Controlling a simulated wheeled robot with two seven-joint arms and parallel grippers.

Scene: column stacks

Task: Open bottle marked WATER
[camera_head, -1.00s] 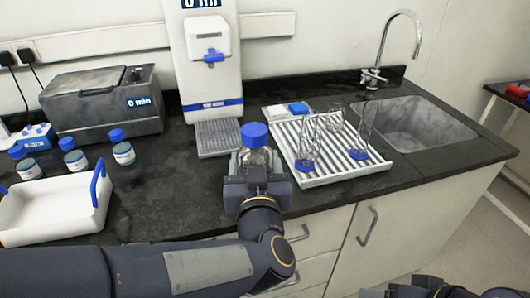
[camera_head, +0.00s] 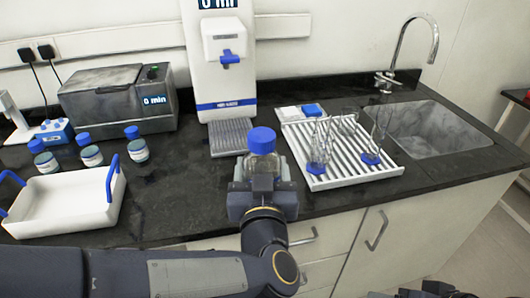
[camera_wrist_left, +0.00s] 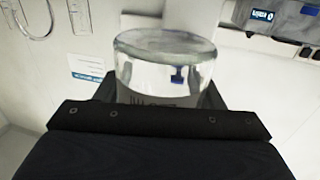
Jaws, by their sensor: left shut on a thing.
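A clear glass bottle (camera_head: 262,165) with a blue cap (camera_head: 262,140) stands upright in my left gripper (camera_head: 262,190), which is shut on its body. The cap is on the bottle. The left wrist view shows the clear base of the bottle (camera_wrist_left: 165,65) between the fingers, with part of a dark label print too cut off to read. Several small blue-capped bottles, including one (camera_head: 137,150), stand on the counter at the left; their labels are too small to read. My right gripper (camera_head: 430,290) shows only partly at the bottom right edge.
A white tray with blue handles (camera_head: 65,215) is at the left. A grey water bath (camera_head: 120,102) and a white dispenser (camera_head: 222,70) stand at the back. A drying rack (camera_head: 340,172) with glassware lies right of the held bottle, before the sink (camera_head: 425,130).

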